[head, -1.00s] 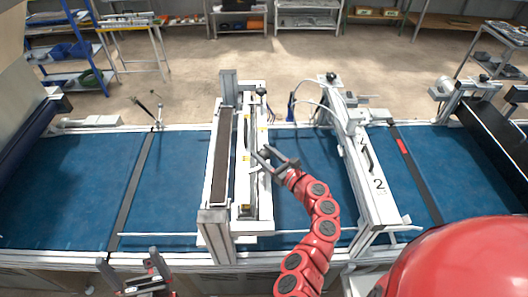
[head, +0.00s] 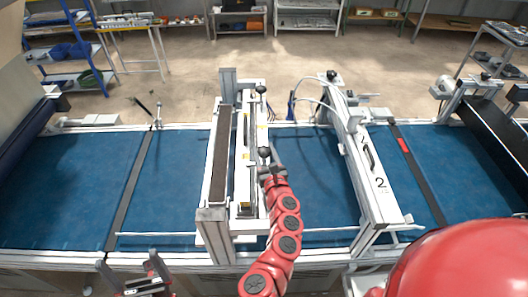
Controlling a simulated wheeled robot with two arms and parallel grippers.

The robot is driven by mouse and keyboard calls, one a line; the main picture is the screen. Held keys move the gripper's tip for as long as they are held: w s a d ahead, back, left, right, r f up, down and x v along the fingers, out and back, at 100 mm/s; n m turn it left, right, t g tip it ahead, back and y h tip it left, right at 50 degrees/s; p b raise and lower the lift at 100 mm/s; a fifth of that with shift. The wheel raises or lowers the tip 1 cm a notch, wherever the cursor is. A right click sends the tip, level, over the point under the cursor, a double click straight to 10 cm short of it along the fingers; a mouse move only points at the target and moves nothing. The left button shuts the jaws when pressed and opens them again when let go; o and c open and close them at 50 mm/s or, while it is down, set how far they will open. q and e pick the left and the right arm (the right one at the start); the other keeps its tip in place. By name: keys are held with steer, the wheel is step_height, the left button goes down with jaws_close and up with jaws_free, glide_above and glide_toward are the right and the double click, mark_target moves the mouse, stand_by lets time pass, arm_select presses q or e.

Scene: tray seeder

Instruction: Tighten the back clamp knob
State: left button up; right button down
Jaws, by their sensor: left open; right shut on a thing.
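The tray seeder's white frame (head: 216,165) stands across the blue belt. A black ball knob (head: 261,89) stands on its far end, clear of both grippers. A second dark knob (head: 264,152) shows partway along its right side. My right gripper (head: 268,156) is at this second knob and shut on it, its fingers partly hiding the contact. I cannot tell from the picture which one is the back clamp knob. My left gripper (head: 128,264) is open and empty at the bottom left, apart from the seeder.
A second white gate marked 2 (head: 379,183) spans the belt to the right of the seeder. The blue belt (head: 73,185) is bare at the left. Thin posts (head: 158,115) stand at the belt's far edge.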

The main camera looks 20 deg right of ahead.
steer(key=shift+r, duration=0.1)
steer(key=c, duration=0.6)
jaws_free()
steer(key=shift+c, duration=0.2)
steer(key=o, duration=0.3)
steer(key=shift+w, duration=0.1)
steer(key=shift+o, duration=0.2)
steer(key=shift+s+a, duration=0.1)
steer(key=shift+s, duration=0.4)
steer(key=s+b, duration=0.1)
steer(key=s, duration=1.5)
steer(key=shift+s+a, duration=0.2)
steer(key=shift+a, duration=0.25)
